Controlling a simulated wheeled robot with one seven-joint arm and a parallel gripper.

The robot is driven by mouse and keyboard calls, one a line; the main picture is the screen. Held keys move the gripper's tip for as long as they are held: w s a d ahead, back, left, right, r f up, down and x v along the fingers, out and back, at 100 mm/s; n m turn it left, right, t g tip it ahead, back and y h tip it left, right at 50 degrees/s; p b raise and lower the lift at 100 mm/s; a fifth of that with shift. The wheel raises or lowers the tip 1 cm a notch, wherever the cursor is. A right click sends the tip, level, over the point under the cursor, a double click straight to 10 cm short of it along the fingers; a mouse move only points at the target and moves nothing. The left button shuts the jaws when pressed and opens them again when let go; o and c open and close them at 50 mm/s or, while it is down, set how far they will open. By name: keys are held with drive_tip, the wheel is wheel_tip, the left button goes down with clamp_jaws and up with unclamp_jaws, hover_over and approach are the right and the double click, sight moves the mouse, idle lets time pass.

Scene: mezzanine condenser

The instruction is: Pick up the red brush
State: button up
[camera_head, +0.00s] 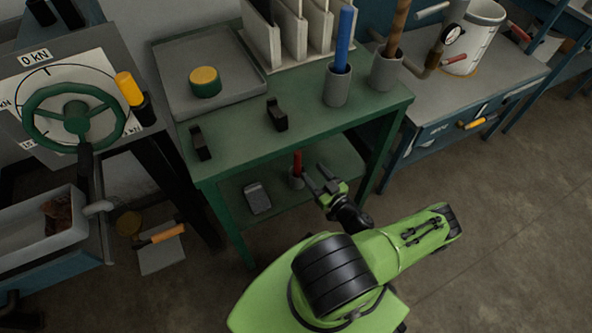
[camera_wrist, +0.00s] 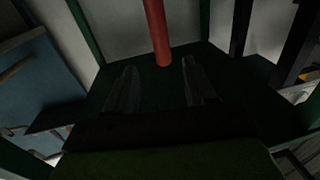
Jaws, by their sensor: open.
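The red brush (camera_head: 298,162) stands upright on the lower shelf of the green table, its base in a small grey holder (camera_head: 296,180). In the wrist view the red brush (camera_wrist: 157,32) rises as a red rod just beyond my fingertips, between their two lines. My gripper (camera_head: 318,181) is open and empty, just to the right of the brush under the table top. In the wrist view my gripper (camera_wrist: 160,78) shows two spread dark fingers. The brush's upper end is hidden by the table top in the head view.
The green table top (camera_head: 235,145) overhangs the lower shelf (camera_head: 325,155). A grey block (camera_head: 257,198) lies on that shelf to the left. A blue rod (camera_head: 344,40) and a brown rod (camera_head: 398,28) stand in grey cups above. The floor at right is clear.

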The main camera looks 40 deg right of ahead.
sight(300, 159)
drive_tip(key=w+b, duration=0.1)
drive_tip(key=w, duration=0.2)
drive_tip(key=w+b, duration=0.1)
drive_tip(key=w, duration=0.2)
drive_tip(key=w+d, duration=0.1)
drive_tip(key=w, duration=0.2)
drive_tip(key=shift+b, duration=0.4)
drive_tip(key=c, duration=1)
